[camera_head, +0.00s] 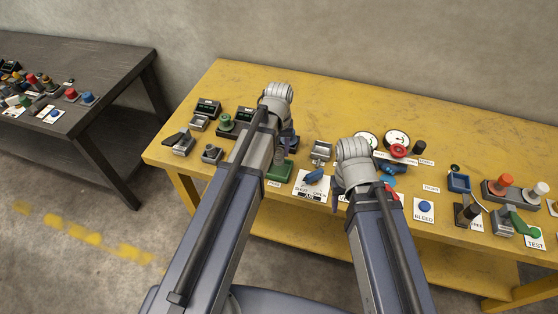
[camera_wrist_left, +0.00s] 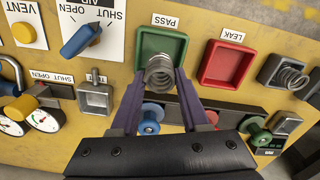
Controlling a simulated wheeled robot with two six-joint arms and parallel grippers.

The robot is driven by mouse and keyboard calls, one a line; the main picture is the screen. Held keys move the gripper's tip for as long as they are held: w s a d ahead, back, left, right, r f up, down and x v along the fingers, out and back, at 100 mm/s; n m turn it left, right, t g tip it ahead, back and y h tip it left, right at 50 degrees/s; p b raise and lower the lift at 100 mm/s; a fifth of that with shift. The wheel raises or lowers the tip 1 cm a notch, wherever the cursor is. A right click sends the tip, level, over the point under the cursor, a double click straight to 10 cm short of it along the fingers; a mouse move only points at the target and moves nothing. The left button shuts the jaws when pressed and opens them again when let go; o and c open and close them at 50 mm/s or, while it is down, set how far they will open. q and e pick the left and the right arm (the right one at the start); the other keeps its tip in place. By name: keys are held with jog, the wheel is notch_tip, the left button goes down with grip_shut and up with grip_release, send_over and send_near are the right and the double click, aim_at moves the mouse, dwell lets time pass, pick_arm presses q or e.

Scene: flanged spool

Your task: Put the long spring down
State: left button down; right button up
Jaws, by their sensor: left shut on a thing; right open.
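My left gripper (camera_wrist_left: 161,82) is shut on a metal coil spring, the long spring (camera_wrist_left: 159,68). In the left wrist view the spring's end shows over the green tray (camera_wrist_left: 171,41), which is labelled PASS. Whether the spring touches the tray floor I cannot tell. In the head view my left arm covers most of the spring, and the green tray (camera_head: 279,172) shows just below the gripper. My right gripper (camera_head: 338,196) is open near the table's front edge, partly hidden by its own wrist.
A red tray (camera_wrist_left: 227,64) labelled LEAK stands beside the green one. Another spring (camera_wrist_left: 292,78) sits in a grey tray. A blue valve handle (camera_wrist_left: 83,38) is on the other side. Gauges, knobs and switches crowd the yellow table (camera_head: 218,80); its back strip is clear.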

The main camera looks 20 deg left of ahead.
aim_at(279, 157)
pick_arm(q)
jog(key=shift+f+b, duration=1.8)
jog(key=shift+f, duration=0.1)
jog(key=shift+f+b, duration=0.3)
jog(key=shift+b, duration=0.05)
jog(key=shift+c, duration=2)
grip_release()
jog(key=shift+r, duration=0.2)
notch_tip(279, 157, up, 12)
jog(key=p, duration=1.2)
jog(key=shift+r+p, duration=0.25)
jog(key=shift+p, duration=0.15)
jog(key=s+d+m+y, duration=0.1)
jog(key=s+d+m, duration=0.5)
jog(key=s+d, duration=0.4)
jog(key=s, duration=0.4)
jog(key=shift+s+d, duration=0.3)
